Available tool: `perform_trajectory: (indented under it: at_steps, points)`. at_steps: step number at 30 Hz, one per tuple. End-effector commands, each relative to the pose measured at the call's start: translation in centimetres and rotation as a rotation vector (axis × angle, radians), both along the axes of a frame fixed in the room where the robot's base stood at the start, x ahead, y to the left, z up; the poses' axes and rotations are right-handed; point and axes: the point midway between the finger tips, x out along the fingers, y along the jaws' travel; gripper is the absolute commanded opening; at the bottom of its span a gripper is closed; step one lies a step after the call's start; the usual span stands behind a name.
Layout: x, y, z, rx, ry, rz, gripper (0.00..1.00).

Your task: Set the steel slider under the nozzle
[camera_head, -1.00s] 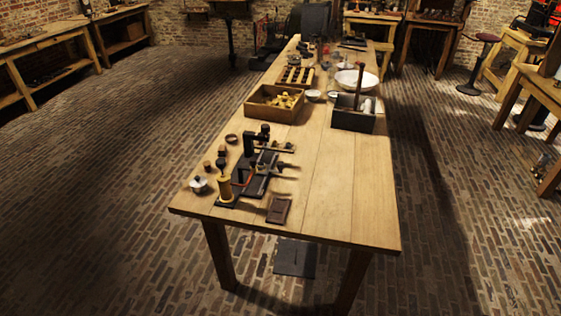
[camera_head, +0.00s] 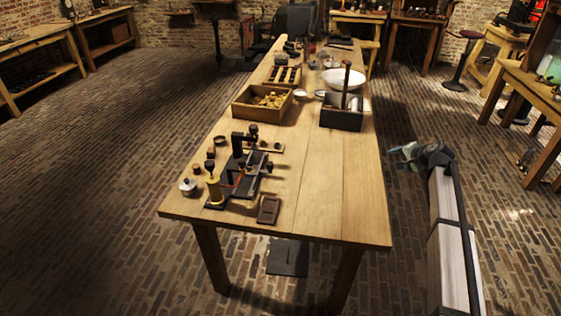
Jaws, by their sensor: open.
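A small dark bench fixture (camera_head: 240,173) stands near the left front of the long wooden table. It has a black upright post with an arm, a red detail and a yellow column (camera_head: 213,190) with a dark knob. At this size I cannot tell which part is the steel slider or which is the nozzle. My gripper (camera_head: 402,154) is at the end of my arm, off the table's right edge and well apart from the fixture. It looks open, with nothing seen in it, though the fingers are small and unclear.
A wooden box of yellowish pieces (camera_head: 236,112) and a dark box with a tall handle (camera_head: 341,119) stand farther back, near a white bowl (camera_head: 345,79). A small lidded pot (camera_head: 187,187) and a brown block (camera_head: 268,210) flank the fixture. The right front tabletop (camera_head: 330,200) is clear.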

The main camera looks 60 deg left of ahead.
Motion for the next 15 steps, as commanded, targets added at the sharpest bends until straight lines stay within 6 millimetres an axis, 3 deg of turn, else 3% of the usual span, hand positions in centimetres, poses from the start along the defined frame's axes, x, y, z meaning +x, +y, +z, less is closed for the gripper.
perform_trajectory:
  at_steps: [1,6,15]
  points:
    - [-1.3,3.4,1.4,-0.018,0.003,0.045,0.55]
    - [-7.6,10.6,3.3,-0.138,0.028,0.183,0.55]
    - [-19.8,19.9,5.4,-0.43,0.053,0.384,0.55]
